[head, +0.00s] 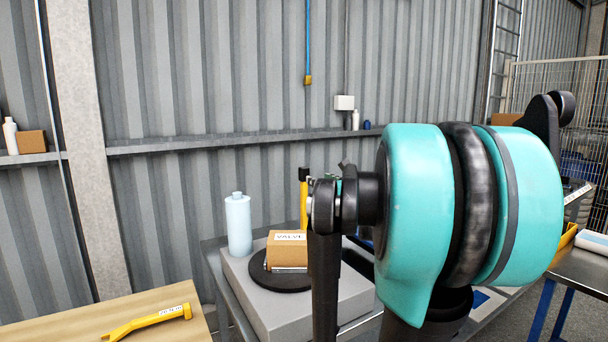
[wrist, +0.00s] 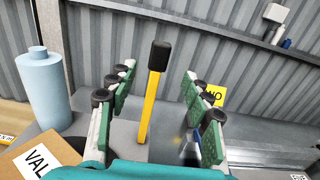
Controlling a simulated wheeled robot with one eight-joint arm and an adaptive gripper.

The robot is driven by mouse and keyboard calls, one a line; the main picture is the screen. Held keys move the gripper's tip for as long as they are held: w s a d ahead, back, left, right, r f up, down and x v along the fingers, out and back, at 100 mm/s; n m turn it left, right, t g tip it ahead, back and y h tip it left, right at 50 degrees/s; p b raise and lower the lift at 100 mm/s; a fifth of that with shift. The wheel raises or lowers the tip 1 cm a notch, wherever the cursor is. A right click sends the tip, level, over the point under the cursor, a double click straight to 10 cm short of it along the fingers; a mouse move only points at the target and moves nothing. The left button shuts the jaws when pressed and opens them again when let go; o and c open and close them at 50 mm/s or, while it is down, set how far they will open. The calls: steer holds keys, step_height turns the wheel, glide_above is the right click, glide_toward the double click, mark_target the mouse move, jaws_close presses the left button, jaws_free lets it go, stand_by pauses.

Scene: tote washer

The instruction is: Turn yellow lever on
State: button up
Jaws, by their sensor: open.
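The yellow lever (wrist: 150,108) with a black knob stands upright between the spread fingers of my gripper (wrist: 158,110) in the wrist view. It does not visibly touch either finger. My gripper is open and empty. In the head view the lever (head: 304,203) shows just left of my dark arm link, behind a box. The lever's base is mostly hidden. A yellow sign (wrist: 213,96) with black letters, partly hidden by the right finger, stands beyond it; I read "NO" on it.
A pale blue bottle (head: 238,225) and a cardboard box (head: 287,249) labelled VALVE stand left of the lever on a grey unit (head: 262,302). A yellow tool (head: 150,322) lies on a wooden table (head: 85,325). A corrugated wall with a ledge (head: 215,142) is behind.

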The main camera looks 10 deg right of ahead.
mark_target(306, 173)
steer(key=x, duration=1.1)
jaws_close()
